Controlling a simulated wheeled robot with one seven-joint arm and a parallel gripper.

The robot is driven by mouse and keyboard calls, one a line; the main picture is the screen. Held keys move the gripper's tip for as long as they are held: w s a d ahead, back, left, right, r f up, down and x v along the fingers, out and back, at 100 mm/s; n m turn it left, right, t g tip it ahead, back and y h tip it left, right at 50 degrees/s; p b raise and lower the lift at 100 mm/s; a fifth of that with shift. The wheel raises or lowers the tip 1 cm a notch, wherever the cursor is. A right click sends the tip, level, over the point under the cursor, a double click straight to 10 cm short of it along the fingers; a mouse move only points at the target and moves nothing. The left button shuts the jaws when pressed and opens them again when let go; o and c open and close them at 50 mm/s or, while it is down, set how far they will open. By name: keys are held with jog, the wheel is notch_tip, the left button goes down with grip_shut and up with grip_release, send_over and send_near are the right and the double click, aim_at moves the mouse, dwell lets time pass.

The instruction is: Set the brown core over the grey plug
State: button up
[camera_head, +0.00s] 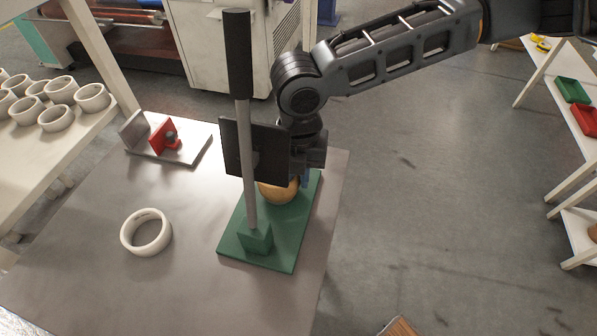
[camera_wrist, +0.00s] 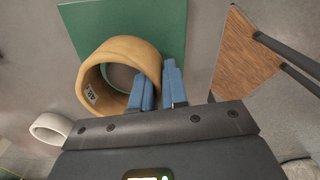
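The brown core (camera_wrist: 128,48) is a wide ring with a small label on its inner wall. My gripper (camera_wrist: 158,92) has one blue finger inside the ring and one outside, closed on its wall. In the head view my gripper (camera_head: 305,180) hides part of the core (camera_head: 277,193), which shows over the green base (camera_head: 235,240). A dark grey round shape, apparently the grey plug (camera_wrist: 121,77), shows through the core's opening. I cannot tell whether the core rests on the base or is just above it.
A grey post with a black handle (camera_head: 239,60) rises from the green base. A white ring (camera_head: 146,232) lies on the table (camera_head: 90,270). A red bracket (camera_head: 163,136) stands on a plate at the back left. Several white rings sit on the left shelf (camera_head: 30,150).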

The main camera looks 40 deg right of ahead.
jog(key=o, duration=0.4)
jog(key=shift+w+a, duration=0.1)
jog(key=shift+r, duration=0.1)
jog(key=shift+s+r+b, duration=0.2)
jog(key=shift+r+b, duration=0.2)
jog(key=shift+r, duration=3.4)
jog(key=shift+d, duration=0.2)
jog(key=shift+s, duration=0.1)
